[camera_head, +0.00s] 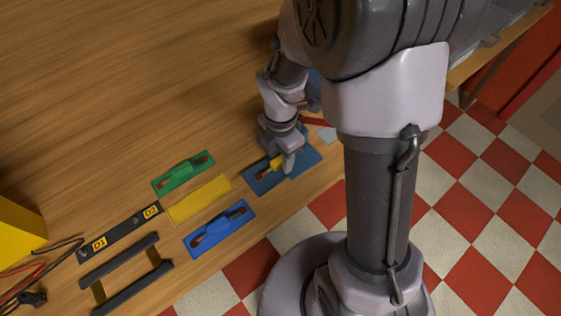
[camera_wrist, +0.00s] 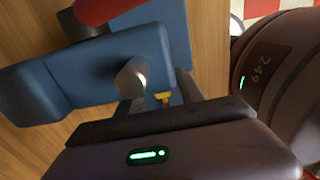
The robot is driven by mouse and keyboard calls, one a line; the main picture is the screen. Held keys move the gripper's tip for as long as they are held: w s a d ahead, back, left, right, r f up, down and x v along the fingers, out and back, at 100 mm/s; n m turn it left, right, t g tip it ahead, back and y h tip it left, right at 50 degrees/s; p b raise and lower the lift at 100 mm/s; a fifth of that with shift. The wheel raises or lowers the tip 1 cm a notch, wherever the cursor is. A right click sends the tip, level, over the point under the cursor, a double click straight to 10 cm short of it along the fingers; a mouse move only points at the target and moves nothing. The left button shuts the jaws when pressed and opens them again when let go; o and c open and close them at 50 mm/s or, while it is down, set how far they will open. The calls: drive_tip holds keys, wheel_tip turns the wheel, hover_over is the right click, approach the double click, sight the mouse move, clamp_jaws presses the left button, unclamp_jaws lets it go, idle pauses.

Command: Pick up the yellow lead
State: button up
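The yellow lead (camera_head: 277,163) lies on a dark blue plate (camera_head: 264,186) near the table's front edge, partly hidden by my gripper (camera_head: 287,163). The fingers look apart, with a gap on each side of the yellow part. Most of the lead is hidden there.
To the left lie a green plate (camera_head: 182,175), a bare yellow plate (camera_head: 200,199) and a blue plate (camera_head: 219,229). A black bar (camera_head: 120,233) and a black frame (camera_head: 120,262) lie further left. A blue body (camera_wrist: 40,85) sits close in the wrist view.

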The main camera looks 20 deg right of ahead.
clamp_jaws()
